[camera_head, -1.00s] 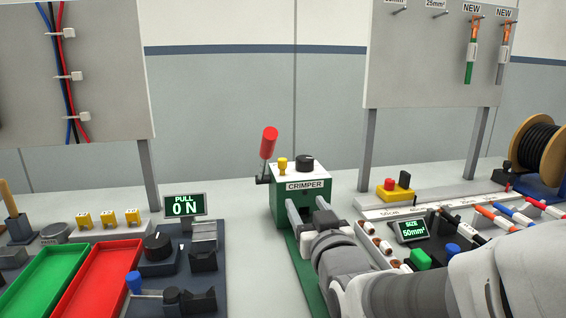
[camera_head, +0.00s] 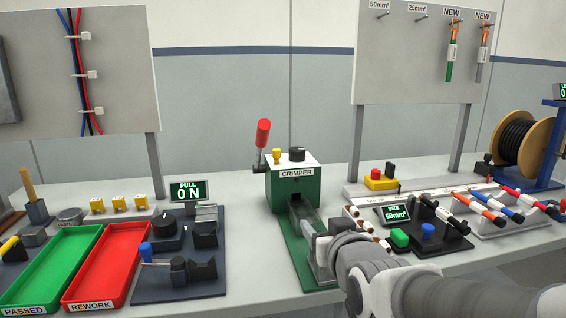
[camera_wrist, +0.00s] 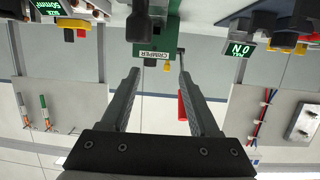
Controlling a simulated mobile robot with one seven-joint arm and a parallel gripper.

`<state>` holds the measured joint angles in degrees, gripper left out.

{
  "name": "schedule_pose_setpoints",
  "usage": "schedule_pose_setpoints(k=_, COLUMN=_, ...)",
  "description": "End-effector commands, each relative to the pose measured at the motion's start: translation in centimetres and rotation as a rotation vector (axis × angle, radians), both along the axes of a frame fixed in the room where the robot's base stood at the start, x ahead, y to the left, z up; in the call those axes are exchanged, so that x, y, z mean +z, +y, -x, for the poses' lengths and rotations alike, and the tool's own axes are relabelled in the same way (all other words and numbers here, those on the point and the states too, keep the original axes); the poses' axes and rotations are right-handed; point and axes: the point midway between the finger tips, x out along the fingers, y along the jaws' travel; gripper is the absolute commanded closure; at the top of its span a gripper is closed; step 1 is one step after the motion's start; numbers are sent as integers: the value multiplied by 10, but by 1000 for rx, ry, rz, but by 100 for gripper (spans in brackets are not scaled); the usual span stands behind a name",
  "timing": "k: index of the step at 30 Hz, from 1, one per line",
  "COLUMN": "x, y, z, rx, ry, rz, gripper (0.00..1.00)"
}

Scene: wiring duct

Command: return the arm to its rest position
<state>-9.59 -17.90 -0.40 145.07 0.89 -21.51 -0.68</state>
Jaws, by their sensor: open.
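My arm reaches in from the lower right of the head view, with my gripper (camera_head: 310,232) low in front of the green crimper (camera_head: 295,188). In the wrist view, which is upside down, the two dark fingers of my gripper (camera_wrist: 158,68) are spread apart with nothing between them. The crimper (camera_wrist: 150,28) shows beyond the fingertips there, with its label and red lever (camera_wrist: 184,106). In the head view the red lever (camera_head: 263,133) stands upright at the crimper's left. My forearm hides part of the bench front.
Left are a green tray (camera_head: 52,262), a red tray (camera_head: 105,262) and a pull tester (camera_head: 180,265) reading 0 N. Right are a size display (camera_head: 397,213) showing 50mm², coloured cables (camera_head: 480,209) and a cable spool (camera_head: 525,140). Bare bench lies left of the crimper.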

Motion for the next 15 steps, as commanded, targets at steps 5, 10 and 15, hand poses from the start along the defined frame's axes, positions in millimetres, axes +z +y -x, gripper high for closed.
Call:
schedule_pose_setpoints(k=5, x=-13, y=-20, z=31, rx=-35, ry=177, rz=23, gripper=38)
schedule_pose_setpoints(k=10, x=-27, y=-38, z=72, rx=-69, ry=364, rz=42, gripper=38)
schedule_pose_setpoints(k=15, x=-40, y=-54, z=124, rx=-105, ry=557, rz=56, gripper=38)
